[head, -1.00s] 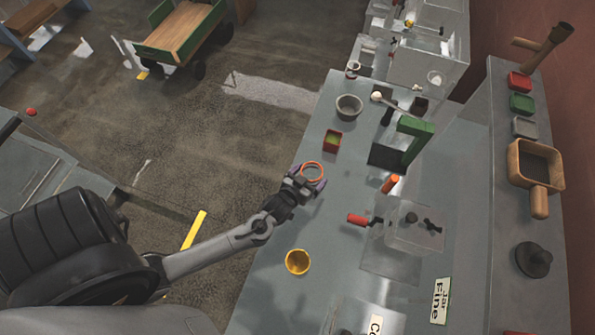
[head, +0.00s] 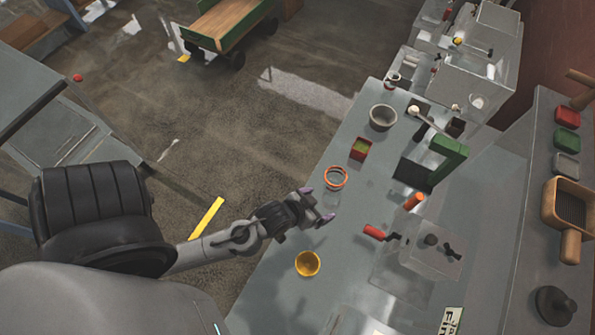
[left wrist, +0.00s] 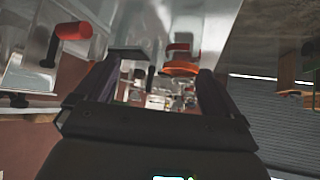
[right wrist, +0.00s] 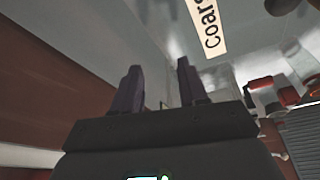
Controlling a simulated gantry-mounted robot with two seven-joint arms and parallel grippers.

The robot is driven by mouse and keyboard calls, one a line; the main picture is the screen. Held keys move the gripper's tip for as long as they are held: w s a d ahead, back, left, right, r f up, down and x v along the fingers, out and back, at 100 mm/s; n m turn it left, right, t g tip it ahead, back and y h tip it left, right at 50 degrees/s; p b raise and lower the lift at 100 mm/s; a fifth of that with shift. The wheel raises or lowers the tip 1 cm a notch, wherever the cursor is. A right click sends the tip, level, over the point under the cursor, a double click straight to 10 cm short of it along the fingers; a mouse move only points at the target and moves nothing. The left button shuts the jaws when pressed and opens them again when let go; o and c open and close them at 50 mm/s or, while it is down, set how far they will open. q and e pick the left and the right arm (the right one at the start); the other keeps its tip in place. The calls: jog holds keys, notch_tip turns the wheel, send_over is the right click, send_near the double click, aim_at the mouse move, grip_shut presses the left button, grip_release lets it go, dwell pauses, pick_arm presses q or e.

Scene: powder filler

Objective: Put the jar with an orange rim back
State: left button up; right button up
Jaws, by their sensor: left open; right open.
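The clear jar with an orange rim (head: 336,177) stands upright on the grey table, near its left edge. My left gripper (head: 322,206) is open and empty just in front of the jar, apart from it in the head view. In the left wrist view the orange rim (left wrist: 180,68) shows ahead, near the right finger of the left gripper (left wrist: 158,75). My right gripper (right wrist: 157,85) is open and empty in the right wrist view; it does not show in the head view.
A yellow bowl (head: 308,263) sits nearer me on the table (head: 285,300). A red box (head: 360,149) and a grey bowl (head: 383,117) stand beyond the jar. A clear machine with a red handle (head: 375,233) and a green stand (head: 447,160) are at the right.

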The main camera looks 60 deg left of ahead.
jog(key=shift+a, duration=0.1)
pick_arm(q)
jog(key=s+d+r+m+g, duration=0.1)
jog(key=s+r+m+g, duration=0.2)
jog(key=s+r+g, duration=0.2)
jog(key=s+r, duration=0.1)
jog(key=s, duration=0.2)
jog(key=shift+d+g+h, duration=0.3)
jog(key=shift+d+h, duration=0.1)
jog(key=shift+s, duration=0.1)
pick_arm(e)
jog(key=shift+r, duration=0.15)
